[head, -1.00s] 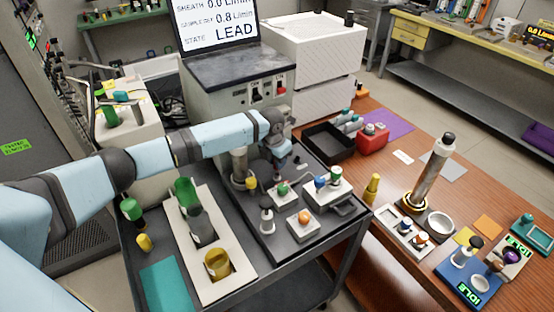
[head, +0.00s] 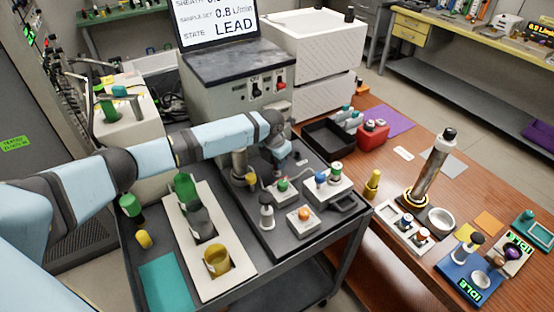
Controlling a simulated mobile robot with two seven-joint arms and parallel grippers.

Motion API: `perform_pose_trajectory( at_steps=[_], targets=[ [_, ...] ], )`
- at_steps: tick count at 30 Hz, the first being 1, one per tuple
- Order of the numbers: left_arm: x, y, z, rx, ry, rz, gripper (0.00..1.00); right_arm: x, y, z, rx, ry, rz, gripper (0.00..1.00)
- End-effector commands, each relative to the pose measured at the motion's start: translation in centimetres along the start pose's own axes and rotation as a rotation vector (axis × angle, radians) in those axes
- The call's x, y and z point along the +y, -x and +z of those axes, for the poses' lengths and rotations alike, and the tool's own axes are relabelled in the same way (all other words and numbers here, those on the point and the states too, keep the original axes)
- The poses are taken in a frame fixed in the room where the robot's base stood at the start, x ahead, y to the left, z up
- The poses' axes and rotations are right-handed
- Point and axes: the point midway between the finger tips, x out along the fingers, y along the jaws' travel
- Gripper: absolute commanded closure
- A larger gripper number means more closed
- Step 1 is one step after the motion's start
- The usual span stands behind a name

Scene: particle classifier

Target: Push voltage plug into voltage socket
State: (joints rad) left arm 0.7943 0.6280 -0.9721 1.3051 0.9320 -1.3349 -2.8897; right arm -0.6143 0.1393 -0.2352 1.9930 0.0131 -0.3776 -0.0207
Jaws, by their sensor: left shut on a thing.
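My left arm reaches in from the left. Its gripper (head: 281,168) points down at the dark tray top of the cart, beside a small white block with a green top (head: 283,188). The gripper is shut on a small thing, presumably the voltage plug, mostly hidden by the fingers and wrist. I cannot make out the voltage socket for certain, or whether the plug touches it. A white block with blue and green knobs (head: 328,183) stands just right of the gripper. My right gripper is not in view.
A metal cylinder with a yellow base (head: 240,165) stands close left of the gripper. A white-topped bottle (head: 266,210) and an orange-knobbed block (head: 303,218) stand in front. The instrument with its screen (head: 240,90) rises behind. A wooden table (head: 395,180) lies to the right.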

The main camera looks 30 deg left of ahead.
Motion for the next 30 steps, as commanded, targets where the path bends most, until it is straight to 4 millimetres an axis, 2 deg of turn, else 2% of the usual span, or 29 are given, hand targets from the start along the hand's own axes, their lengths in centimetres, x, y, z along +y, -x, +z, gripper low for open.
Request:
perform_pose_trajectory(
  at_steps=[14, 15, 18, 26, 30],
  targets=[
    [-0.03, -1.09, -0.21, 0.002, 0.0, 0.0, 1.0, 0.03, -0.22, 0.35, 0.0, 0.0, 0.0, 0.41],
    [-0.03, -1.09, -0.22, 0.002, 0.0, 0.0, 0.72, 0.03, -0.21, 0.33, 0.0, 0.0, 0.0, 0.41],
    [-0.03, -1.08, -0.22, 0.002, 0.0, 0.0, 0.5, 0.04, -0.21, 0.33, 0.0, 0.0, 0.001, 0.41],
    [-0.01, -1.01, -0.18, 0.001, 0.0, 0.0, 0.47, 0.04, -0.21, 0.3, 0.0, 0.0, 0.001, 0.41],
    [0.04, -0.22, -0.12, -0.002, 0.0, 0.0, 0.47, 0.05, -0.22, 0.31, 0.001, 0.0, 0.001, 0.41]
  ],
)
